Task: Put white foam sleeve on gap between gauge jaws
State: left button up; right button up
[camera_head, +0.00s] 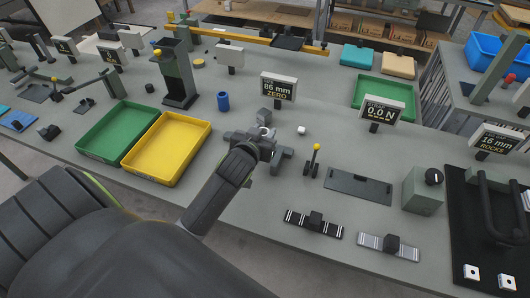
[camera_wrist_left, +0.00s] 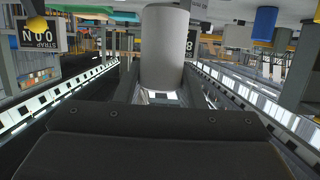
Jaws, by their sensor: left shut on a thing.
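My left gripper (camera_head: 266,136) is over the bench, close to the gauge, and is shut on the white foam sleeve (camera_head: 264,129). In the left wrist view the sleeve (camera_wrist_left: 165,45) is a pale cylinder between the fingertips. Grey gauge blocks, one behind the gripper (camera_head: 265,115) and one in front (camera_head: 284,156), look like the jaws. My gripper hides the gap between them. The gauge display (camera_head: 279,88) behind reads 86 mm ZERO. My right gripper is not in view.
Yellow (camera_head: 168,150) and green (camera_head: 116,133) trays lie to the left. A blue cup (camera_head: 223,101) stands behind. A yellow-knobbed lever (camera_head: 314,160) and a dark plate (camera_head: 358,186) are to the right. Striped rails (camera_head: 313,224) lie nearer the front edge.

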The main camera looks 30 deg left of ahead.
pick_arm(q)
notch_tip(320, 180, down, 2)
jog(key=shift+f, duration=0.2)
notch_tip(320, 180, down, 3)
jog(key=shift+f, duration=0.5)
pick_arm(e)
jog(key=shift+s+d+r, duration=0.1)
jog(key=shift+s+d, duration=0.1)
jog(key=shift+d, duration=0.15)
pick_arm(q)
jog(key=shift+f, duration=0.1)
jog(key=shift+f, duration=0.1)
jog(key=o, duration=1)
jog(key=shift+c, duration=0.2)
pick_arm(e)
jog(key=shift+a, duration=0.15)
